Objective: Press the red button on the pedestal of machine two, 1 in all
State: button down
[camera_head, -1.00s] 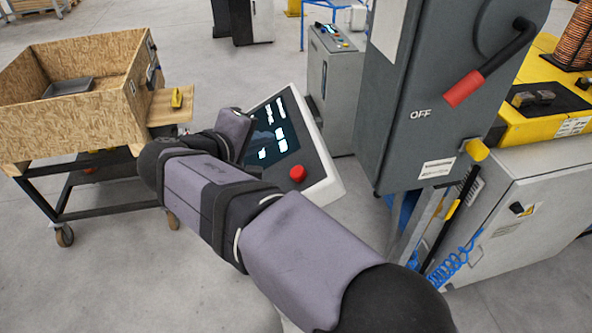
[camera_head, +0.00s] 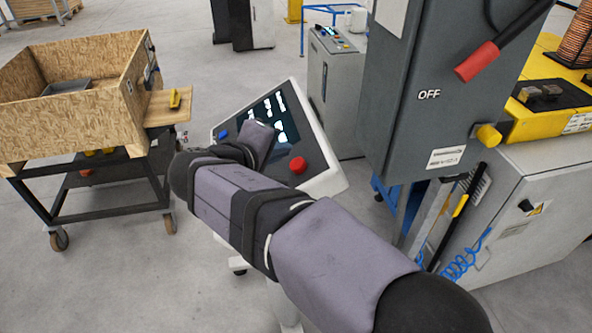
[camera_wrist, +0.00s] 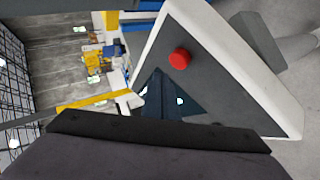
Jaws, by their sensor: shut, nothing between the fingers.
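A blue button (camera_head: 222,135) shows at the panel's left edge. In the wrist view the red button (camera_wrist: 180,59) stands clear on the dark panel (camera_wrist: 215,75), above the middle, with nothing touching it. My arm's wrist part covers the lower left of the panel in the head view.
A grey cabinet with a red-handled lever (camera_head: 477,62) marked OFF stands close right of the pedestal. A plywood crate (camera_head: 70,115) on a wheeled cart is at left. Another grey console (camera_head: 337,85) stands behind. Floor between cart and pedestal is open.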

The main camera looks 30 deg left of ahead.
aim_at(297, 159)
jog(key=shift+w+d+f+b, duration=0.15)
jog(key=shift+f+b, duration=0.15)
jog(key=shift+f, duration=0.05)
jog(key=shift+w+d+f+b, duration=0.1)
jog(key=shift+w+f+b, duration=0.05)
jog(key=shift+f+b, duration=0.15)
jog(key=shift+w+d+f+b, duration=0.15)
jog(key=shift+d+f+b, duration=0.05)
jog(key=shift+f+b, duration=0.4)
jog(key=shift+w+d+f+b, duration=0.2)
jog(key=shift+f+b, duration=0.2)
jog(key=shift+b, duration=0.25)
dwell(2.9)
jog(key=shift+r, duration=0.1)
jog(key=shift+s+a+r+p, duration=0.2)
jog(key=shift+r+p, duration=0.15)
jog(key=shift+r, duration=0.05)
jog(key=shift+s+a+r+p, duration=0.15)
jog(key=shift+r+p, duration=0.15)
jog(key=shift+r, duration=0.1)
